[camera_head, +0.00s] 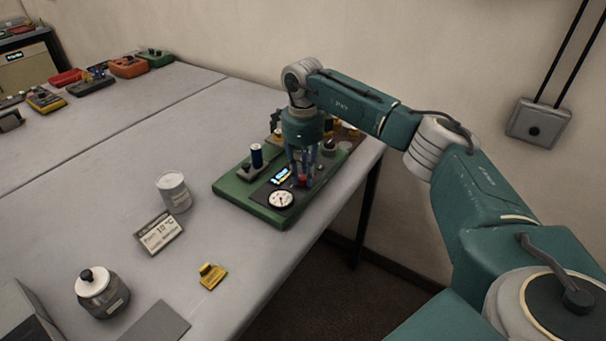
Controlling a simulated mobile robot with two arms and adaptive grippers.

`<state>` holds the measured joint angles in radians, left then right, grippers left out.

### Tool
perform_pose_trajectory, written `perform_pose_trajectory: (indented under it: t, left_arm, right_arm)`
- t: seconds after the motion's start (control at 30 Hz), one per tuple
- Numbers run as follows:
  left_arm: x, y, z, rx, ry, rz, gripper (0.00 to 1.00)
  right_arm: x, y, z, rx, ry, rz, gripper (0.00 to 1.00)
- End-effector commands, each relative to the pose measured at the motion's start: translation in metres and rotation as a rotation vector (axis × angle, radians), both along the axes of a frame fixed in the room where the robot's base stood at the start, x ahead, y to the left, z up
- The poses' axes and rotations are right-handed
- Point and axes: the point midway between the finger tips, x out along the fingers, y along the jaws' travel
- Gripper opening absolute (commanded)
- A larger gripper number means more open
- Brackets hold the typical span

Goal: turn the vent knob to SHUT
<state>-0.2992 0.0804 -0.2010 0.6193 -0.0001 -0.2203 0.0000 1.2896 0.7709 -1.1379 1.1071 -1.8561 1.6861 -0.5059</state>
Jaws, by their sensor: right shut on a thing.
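My right gripper (302,174) points straight down over the green base panel (233,192) near the table's right edge. It is shut on a small red knob (302,180) on the panel; the fingers partly hide it. I cannot read any SHUT marking or tell which way the knob points. My left gripper does not show.
Several coloured devices (128,66) sit at the far left. The table's middle is clear.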

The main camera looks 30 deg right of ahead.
Motion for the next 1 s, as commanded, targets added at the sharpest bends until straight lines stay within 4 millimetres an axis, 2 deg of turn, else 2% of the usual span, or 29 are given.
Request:
perform_pose_trajectory:
  t: [0.5, 1.0]
  left_arm:
    - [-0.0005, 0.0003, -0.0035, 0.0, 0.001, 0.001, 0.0]
    - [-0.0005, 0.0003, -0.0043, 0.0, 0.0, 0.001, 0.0]
  right_arm:
    - [0.0007, -0.0009, 0.0008, -0.001, -0.003, 0.435, 0.0]
    - [0.0008, -0.0006, 0.0009, -0.001, -0.003, 0.603, 0.0]
